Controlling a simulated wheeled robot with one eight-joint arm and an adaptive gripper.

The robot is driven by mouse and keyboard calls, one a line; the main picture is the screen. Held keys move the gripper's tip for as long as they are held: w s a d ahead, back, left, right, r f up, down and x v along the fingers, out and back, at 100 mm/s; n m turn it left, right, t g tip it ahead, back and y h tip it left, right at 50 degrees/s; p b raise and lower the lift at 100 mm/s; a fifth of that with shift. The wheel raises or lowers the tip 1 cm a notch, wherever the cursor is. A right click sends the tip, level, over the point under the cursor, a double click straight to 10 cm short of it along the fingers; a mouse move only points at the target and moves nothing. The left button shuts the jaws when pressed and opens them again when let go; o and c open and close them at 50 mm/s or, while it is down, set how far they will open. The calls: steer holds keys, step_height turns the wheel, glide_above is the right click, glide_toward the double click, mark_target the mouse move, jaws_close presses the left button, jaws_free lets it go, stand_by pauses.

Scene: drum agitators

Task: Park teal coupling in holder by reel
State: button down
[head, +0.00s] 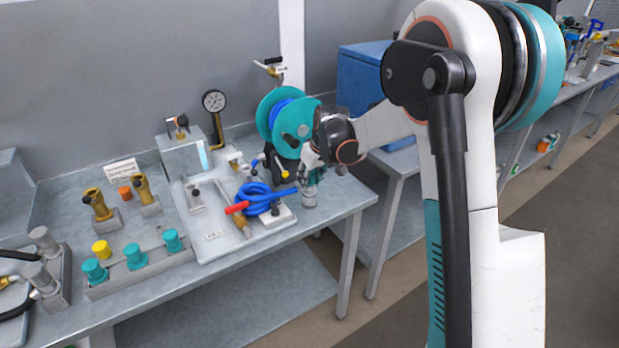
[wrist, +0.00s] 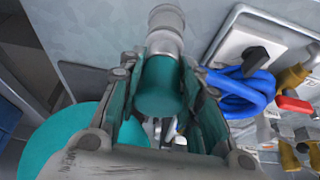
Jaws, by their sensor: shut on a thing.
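My gripper (head: 311,170) is at the right end of the bench, just in front of the teal reel (head: 298,122). It is shut on a teal coupling (wrist: 158,88), with a finger on each side in the wrist view. A grey metal cylindrical part (head: 309,198) shows below the coupling, close to the bench top; it also shows in the wrist view (wrist: 165,24). I cannot tell whether this grey part belongs to the coupling or is the holder. The coupling is mostly hidden by the fingers in the head view.
Several teal caps (head: 135,256) stand in a rail at the front left. A pressure gauge (head: 214,101) stands behind. The bench's right edge is close.

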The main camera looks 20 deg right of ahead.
steer(key=shift+f, duration=0.4)
stand_by(0.3)
steer(key=c, duration=1)
jaws_free()
steer(key=shift+c, duration=0.2)
steer(key=shift+c, duration=0.2)
steer(key=shift+r+p, duration=3)
steer(key=shift+r, duration=2.05)
